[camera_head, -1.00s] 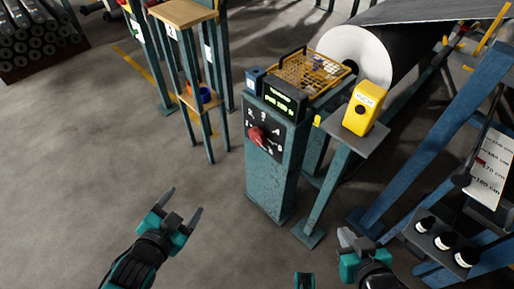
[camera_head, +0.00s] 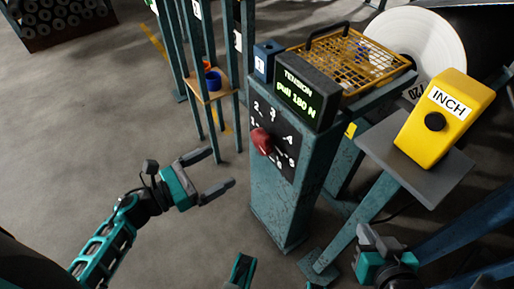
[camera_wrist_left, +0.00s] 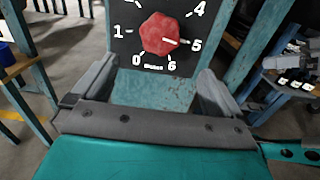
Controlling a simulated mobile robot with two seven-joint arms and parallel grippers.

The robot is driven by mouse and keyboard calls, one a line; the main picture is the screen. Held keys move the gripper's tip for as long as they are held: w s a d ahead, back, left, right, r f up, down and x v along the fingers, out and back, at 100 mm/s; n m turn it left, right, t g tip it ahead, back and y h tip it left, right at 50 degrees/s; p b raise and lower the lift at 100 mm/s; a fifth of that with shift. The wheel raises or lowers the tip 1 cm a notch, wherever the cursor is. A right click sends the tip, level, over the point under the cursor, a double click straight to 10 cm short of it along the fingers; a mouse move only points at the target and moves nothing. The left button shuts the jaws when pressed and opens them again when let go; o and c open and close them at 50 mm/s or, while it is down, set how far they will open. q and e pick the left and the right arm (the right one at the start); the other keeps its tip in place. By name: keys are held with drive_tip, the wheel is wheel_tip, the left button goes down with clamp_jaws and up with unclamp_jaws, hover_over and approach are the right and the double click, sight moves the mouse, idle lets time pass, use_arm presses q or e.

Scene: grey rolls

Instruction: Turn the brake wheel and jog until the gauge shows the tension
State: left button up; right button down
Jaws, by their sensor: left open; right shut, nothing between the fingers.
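The red brake wheel (camera_head: 262,142) sits on a black dial plate on the front of a teal post. In the left wrist view the wheel (camera_wrist_left: 160,34) shows a white pointer mark towards 5. The tension gauge (camera_head: 297,92) above it reads "pull 180 N" in green. The yellow INCH box (camera_head: 445,115) with a black jog button (camera_head: 435,121) stands on a grey plate to the right. My left gripper (camera_head: 219,168) is open and empty, left of the wheel and apart from it. My right gripper (camera_head: 366,236) is shut and empty, below the INCH box.
A yellow wire basket (camera_head: 345,62) lies behind the gauge, with a large white roll (camera_head: 428,42) beyond. A small blue box (camera_head: 267,58) adjoins the gauge. A wooden shelf stand (camera_head: 210,92) with cups is at the left. The floor around my left arm is clear.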

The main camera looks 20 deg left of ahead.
sight(258, 145)
use_arm(q)
drive_tip(key=x, duration=0.9)
drive_tip(key=shift+w+d+b, duration=0.25)
drive_tip(key=shift+w+b, duration=0.05)
drive_tip(key=shift+x, duration=0.75)
drive_tip(key=c, duration=1)
drive_tip(key=shift+c, duration=0.2)
drive_tip(key=shift+n, duration=0.3)
